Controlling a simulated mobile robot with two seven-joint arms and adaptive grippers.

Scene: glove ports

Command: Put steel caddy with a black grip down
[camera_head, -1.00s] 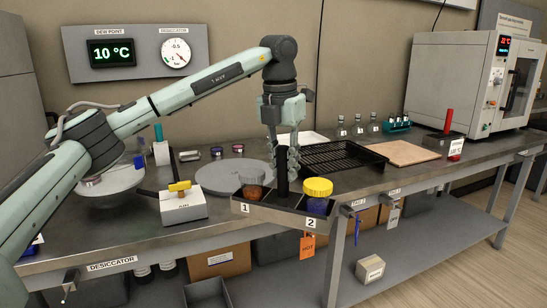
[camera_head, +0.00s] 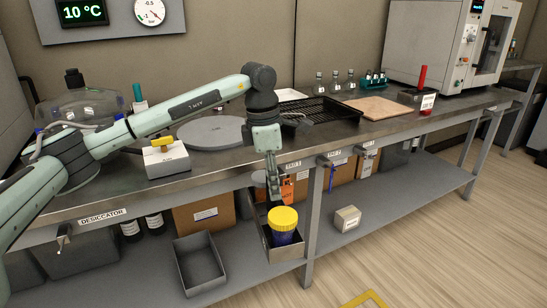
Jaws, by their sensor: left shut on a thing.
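The steel caddy (camera_head: 287,255) hangs in front of the bench, below its top edge and by the lower shelf. A jar with a yellow lid (camera_head: 283,218) and blue body stands in its near end. My left gripper (camera_head: 273,190) points down and is shut on the caddy's black grip, which is mostly hidden. The caddy's far end and the other jar are hidden behind the gripper and yellow-lidded jar. I cannot tell whether the caddy touches the shelf. My right gripper is not in view.
The lower shelf (camera_head: 245,262) carries an open grey bin (camera_head: 198,262) left of the caddy and a small box (camera_head: 347,218) to the right. A bench leg (camera_head: 313,215) stands just right of the caddy.

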